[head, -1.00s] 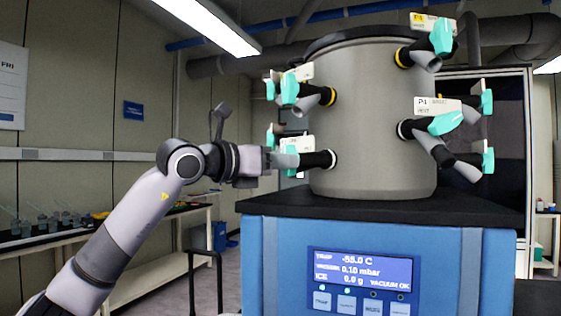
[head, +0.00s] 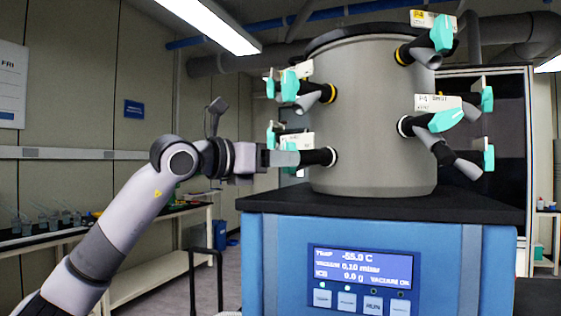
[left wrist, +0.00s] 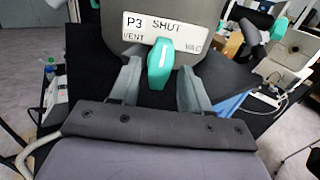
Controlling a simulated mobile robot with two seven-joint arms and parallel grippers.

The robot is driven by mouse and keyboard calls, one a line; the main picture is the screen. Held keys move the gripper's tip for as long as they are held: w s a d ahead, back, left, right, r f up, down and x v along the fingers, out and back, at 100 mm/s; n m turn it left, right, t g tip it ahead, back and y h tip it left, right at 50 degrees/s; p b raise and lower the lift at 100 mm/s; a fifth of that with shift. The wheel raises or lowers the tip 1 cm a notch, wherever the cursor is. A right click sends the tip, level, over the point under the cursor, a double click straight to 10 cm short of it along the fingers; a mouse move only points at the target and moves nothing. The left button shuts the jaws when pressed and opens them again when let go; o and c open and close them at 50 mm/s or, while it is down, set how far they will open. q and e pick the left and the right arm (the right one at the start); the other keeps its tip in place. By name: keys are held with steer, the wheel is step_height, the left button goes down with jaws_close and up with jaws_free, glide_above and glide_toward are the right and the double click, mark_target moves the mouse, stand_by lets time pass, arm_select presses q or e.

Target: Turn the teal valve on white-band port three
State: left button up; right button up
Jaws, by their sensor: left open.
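The teal valve on port three (left wrist: 160,62) stands in the left wrist view in front of a white plate reading P3 SHUT (left wrist: 163,28), with VENT at left and VAC at right. Its handle is roughly upright, in line with the middle of the plate. My left gripper (left wrist: 160,88) is open, with one finger on each side of the handle and gaps visible. In the head view my left gripper (head: 284,158) is at the lower left port with the white band (head: 333,157), and partly hides its teal valve (head: 282,140). My right gripper is not in view.
The grey chamber (head: 372,120) stands on a black top over a blue cabinet (head: 440,245). A yellow-band port with a teal valve (head: 289,86) is just above my gripper. Port P4 (head: 438,102) is at right. A side bench (head: 120,225) stands at left.

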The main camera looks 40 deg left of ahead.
arm_select(q)
steer(key=b+v, duration=0.1)
steer(key=v, duration=0.5)
steer(key=shift+b, duration=0.35)
steer(key=shift+s, duration=0.1)
